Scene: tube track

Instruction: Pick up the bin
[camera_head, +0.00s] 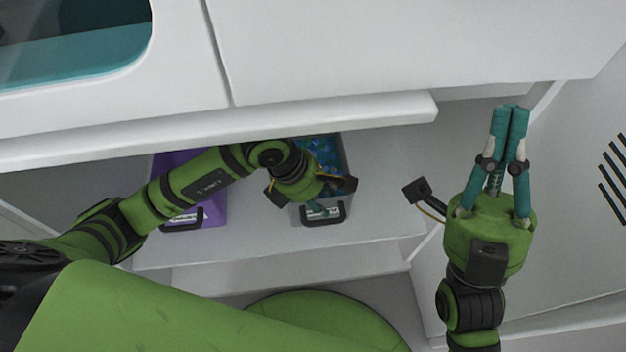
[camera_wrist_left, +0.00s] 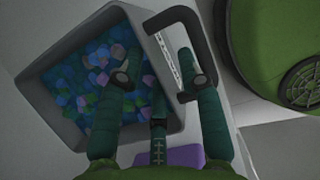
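A grey bin (camera_head: 346,160) filled with small blue and purple pieces stands on a white shelf. Its black handle (camera_head: 323,219) and label face the front. The bin (camera_wrist_left: 60,55) and handle (camera_wrist_left: 205,40) also show in the left wrist view. My left gripper (camera_head: 318,207) is over the bin's front side, partly hidden by its own wrist. In the left wrist view its fingers (camera_wrist_left: 159,58) are apart, one over the bin's inside and one by the handle outside, with the rim between them. Contact is unclear. My right gripper (camera_head: 512,110) is shut, empty and raised at the right.
A purple bin (camera_head: 215,208) with a black handle stands to the left on the same shelf (camera_head: 260,245), partly hidden by my left arm. A white panel edge (camera_head: 350,112) overhangs the bins. The shelf right of the grey bin is clear.

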